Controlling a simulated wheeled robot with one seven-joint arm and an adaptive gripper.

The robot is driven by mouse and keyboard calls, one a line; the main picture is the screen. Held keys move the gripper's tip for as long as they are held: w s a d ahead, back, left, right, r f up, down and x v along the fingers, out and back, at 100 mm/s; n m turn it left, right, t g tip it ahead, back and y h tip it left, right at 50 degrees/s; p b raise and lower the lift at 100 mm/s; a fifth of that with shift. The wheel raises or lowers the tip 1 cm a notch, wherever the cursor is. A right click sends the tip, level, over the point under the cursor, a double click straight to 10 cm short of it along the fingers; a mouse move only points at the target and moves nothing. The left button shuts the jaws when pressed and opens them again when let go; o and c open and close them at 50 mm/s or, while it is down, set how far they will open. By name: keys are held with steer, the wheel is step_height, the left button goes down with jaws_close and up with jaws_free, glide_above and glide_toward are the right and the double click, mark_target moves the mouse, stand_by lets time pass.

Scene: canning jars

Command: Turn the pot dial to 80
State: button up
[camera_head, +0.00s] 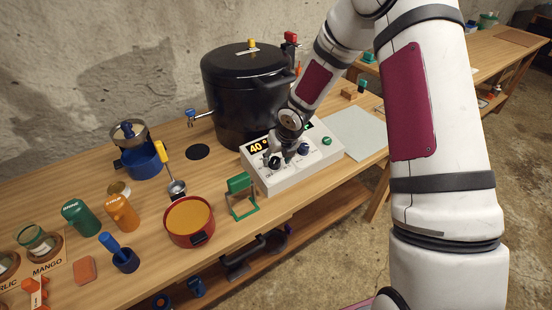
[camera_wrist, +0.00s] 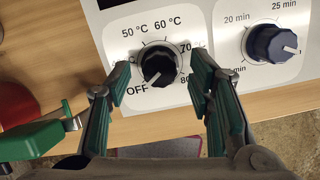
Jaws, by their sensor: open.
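The pot dial (camera_wrist: 158,64) is a black knob on a white control panel (camera_wrist: 205,20). Its white pointer line faces down-left, towards the OFF side. Labels for OFF, 50, 60, 70 and 80 show around it in the wrist view. My gripper (camera_wrist: 160,70) is open, with a green-padded finger on each side of the dial; I cannot tell whether either touches it. The black pot (camera_head: 245,95) stands behind the box.
A timer knob (camera_wrist: 272,44) sits right of the dial, and a green button (camera_head: 327,141) farther right. A green stand (camera_head: 240,195) and a red pot (camera_head: 189,222) are left of the box. A pale sheet (camera_head: 357,133) lies to its right.

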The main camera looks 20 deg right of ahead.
steer(key=shift+w+f, duration=0.2)
steer(key=shift+f, duration=0.2)
jaws_close()
